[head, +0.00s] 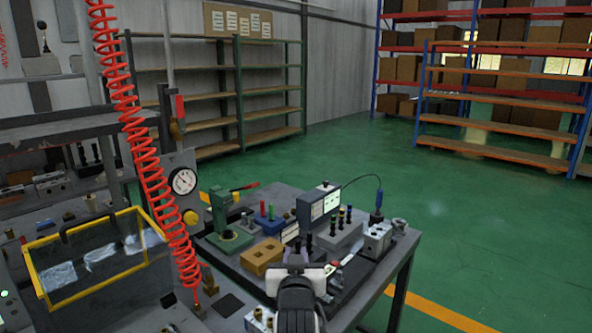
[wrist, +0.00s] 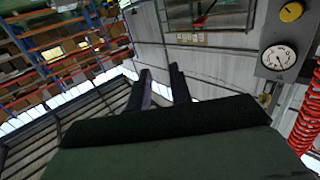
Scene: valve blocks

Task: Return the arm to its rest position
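My gripper (wrist: 160,72) shows in the wrist view with its two dark fingers apart and nothing between them. The fingers point up and away toward the wall and shelves. In the head view my arm rises from the bottom centre, in front of the workbench (head: 232,303). Its dark and white end overlaps the front part of the black board on the bench. The fingertips are hard to make out there against the dark board. A metal valve block (head: 375,238) stands at the board's right end, apart from my arm.
A tan block with holes (head: 262,256), a green press (head: 226,225) and a small display box (head: 318,205) stand on the bench close to my arm. A red coiled hose (head: 145,150) hangs at left beside a yellow-framed bin (head: 95,255). Green floor lies open at right.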

